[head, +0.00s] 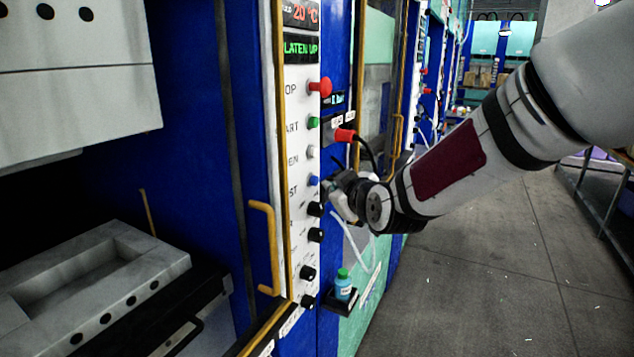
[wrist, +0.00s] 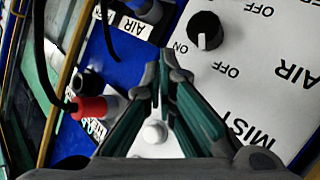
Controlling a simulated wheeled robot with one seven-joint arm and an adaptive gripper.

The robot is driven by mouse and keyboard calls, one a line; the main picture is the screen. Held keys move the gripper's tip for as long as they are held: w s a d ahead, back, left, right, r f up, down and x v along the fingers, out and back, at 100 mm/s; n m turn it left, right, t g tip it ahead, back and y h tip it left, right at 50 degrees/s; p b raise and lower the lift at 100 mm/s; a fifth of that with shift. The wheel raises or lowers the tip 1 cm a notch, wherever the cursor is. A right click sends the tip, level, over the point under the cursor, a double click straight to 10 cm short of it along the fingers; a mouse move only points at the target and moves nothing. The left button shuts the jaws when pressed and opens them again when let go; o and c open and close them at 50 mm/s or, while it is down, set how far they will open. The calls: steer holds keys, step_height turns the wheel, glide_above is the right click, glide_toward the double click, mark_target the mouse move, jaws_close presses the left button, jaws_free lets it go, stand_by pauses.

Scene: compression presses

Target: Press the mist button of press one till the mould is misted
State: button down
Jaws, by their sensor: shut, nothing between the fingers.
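Press one's control panel (head: 299,200) is white and stands upright left of my gripper in the head view. The blue mist button (head: 314,181) is on it, in a row whose label is cut to "ST". My gripper (head: 338,200) is beside the panel, close to that button. In the wrist view my gripper (wrist: 163,75) is shut and empty, its tips over the panel near the "MIST" lettering (wrist: 250,128). The blue button is not visible there, so contact cannot be told. A whitish button (wrist: 154,131) shows between the fingers. The grey mould (head: 150,262) lies in the open press at left.
A yellow handle (head: 268,248) stands out left of the panel. A red stop button (head: 321,87), a green button (head: 313,122) and black knobs (head: 307,272) share the panel. A red cable plug (wrist: 90,108) is near my fingers. A bottle (head: 343,286) stands below.

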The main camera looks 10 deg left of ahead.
steer(key=shift+a, duration=0.15)
steer(key=shift+w+a, duration=0.15)
steer(key=shift+a, duration=0.1)
steer(key=shift+w+a+b, duration=0.15)
steer(key=shift+a+b, duration=0.35)
steer(key=shift+b, duration=0.05)
stand_by(0.7)
steer(key=shift+d, duration=0.1)
steer(key=shift+s+d+p, duration=0.3)
steer(key=shift+s+d, duration=0.05)
steer(key=shift+d, duration=0.4)
steer(key=d, duration=0.1)
steer(key=s+d+p, duration=0.1)
steer(key=d, duration=0.1)
steer(key=d+p, duration=0.1)
steer(key=shift+s+d, duration=0.35)
steer(key=shift+d, duration=0.05)
